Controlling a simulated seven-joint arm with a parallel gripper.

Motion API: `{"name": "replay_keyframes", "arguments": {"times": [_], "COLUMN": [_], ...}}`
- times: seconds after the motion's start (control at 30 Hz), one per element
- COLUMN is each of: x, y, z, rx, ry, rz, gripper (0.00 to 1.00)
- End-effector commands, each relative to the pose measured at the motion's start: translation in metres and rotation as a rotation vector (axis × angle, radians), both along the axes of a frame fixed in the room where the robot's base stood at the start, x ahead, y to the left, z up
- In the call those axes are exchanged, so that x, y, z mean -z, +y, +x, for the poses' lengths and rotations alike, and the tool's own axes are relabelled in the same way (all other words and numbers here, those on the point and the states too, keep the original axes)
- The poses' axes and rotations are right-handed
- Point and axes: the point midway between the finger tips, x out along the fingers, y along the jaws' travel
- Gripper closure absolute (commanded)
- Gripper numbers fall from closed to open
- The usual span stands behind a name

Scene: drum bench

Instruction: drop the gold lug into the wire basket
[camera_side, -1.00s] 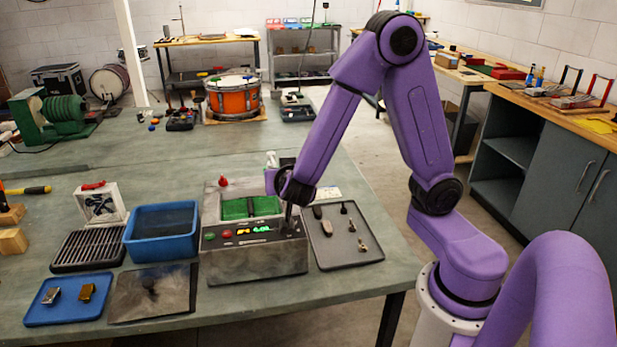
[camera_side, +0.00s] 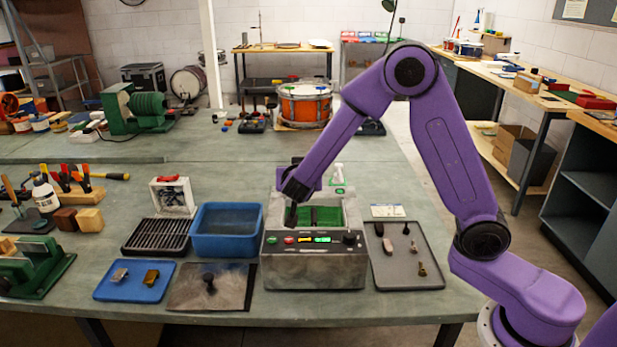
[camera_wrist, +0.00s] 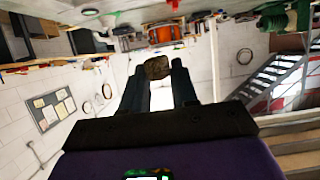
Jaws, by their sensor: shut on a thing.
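My gripper (camera_side: 291,216) points down at the left part of the grey cleaner's (camera_side: 315,270) open tank. In the wrist view, my gripper (camera_wrist: 157,72) is shut on a small brownish-gold piece (camera_wrist: 157,66), which looks like the gold lug. The piece is too small to make out in the side view. A green mesh-like insert (camera_side: 328,217) lies in the tank; it may be the wire basket, but its wires are not clear. The fingers are at its left edge in the picture; their height above it cannot be told.
A blue tray (camera_side: 105,292) holds a silver and a gold-brown piece. A blue bin (camera_side: 225,247), a black slotted rack (camera_side: 140,250) and a dark mat (camera_side: 185,298) stand left of the cleaner. A grey tray (camera_side: 400,277) with several small parts lies to its right.

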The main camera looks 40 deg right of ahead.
Motion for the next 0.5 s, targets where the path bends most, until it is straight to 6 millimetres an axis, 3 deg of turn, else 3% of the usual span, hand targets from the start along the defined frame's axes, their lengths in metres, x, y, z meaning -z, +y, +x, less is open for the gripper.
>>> {"name": "replay_keyframes", "arguments": {"times": [0.07, 0.5], "x": [-0.001, 0.046], "y": [0.001, 0.001], "z": [0.005, 0.004], "rx": [0.0, -0.002], "ry": [-0.001, 0.001], "rz": [-0.002, -0.004], "gripper": [1.0, 1.0]}}
